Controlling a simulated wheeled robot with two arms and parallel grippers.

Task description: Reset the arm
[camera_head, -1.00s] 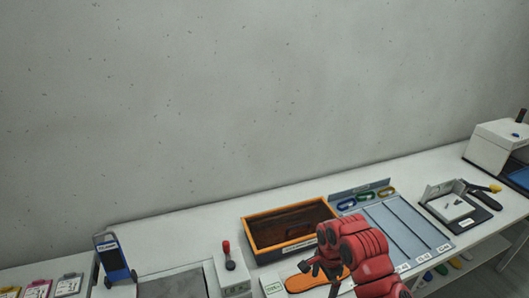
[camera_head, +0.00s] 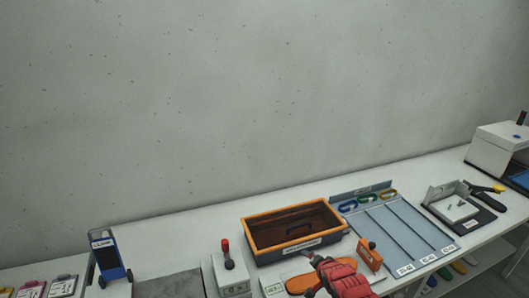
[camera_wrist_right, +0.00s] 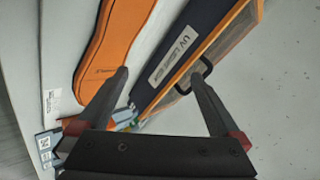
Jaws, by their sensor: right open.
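My right arm is red in the head view and comes in from the bottom, with its gripper (camera_head: 309,262) over the bench near the front of a dark box with an orange rim (camera_head: 258,250). In the right wrist view the right gripper (camera_wrist_right: 160,82) is open, its two dark fingers spread with nothing held between them. An orange insole (camera_head: 298,285) lies on the bench beside the arm, and it also shows in the wrist view (camera_wrist_right: 105,40). The box's labelled side (camera_wrist_right: 178,60) shows between the fingers. My left gripper is not in view.
A grey sorting board (camera_head: 395,232) with coloured rings at its back lies right of the box. An orange block (camera_head: 369,257) stands at its left edge. A control box with a red-knobbed lever (camera_head: 232,272) stands left. A blue holder (camera_head: 109,258) stands farther left.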

